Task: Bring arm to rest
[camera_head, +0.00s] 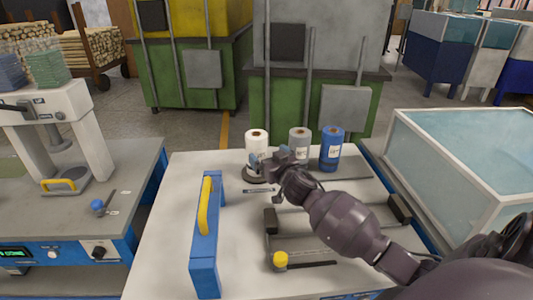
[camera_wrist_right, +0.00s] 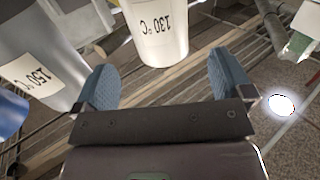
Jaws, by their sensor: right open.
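My right arm comes in from the lower right in the head view and reaches across the table (camera_head: 165,240). My right gripper (camera_head: 267,163) is at the far side, just in front of the white spool (camera_head: 257,138). In the right wrist view the fingers (camera_wrist_right: 163,68) are wide apart with nothing held. The white spool, labelled 130 °C (camera_wrist_right: 158,30), stands beyond the gap between them. The grey spool (camera_head: 299,134), labelled 150 °C (camera_wrist_right: 48,60), is beside it. My left gripper is not in view.
A blue spool (camera_head: 332,150) stands right of the grey one. A blue frame with a yellow handle (camera_head: 206,205) stands on the table's left. A glass-sided case (camera_head: 460,155) borders the right. A press (camera_head: 60,130) stands left.

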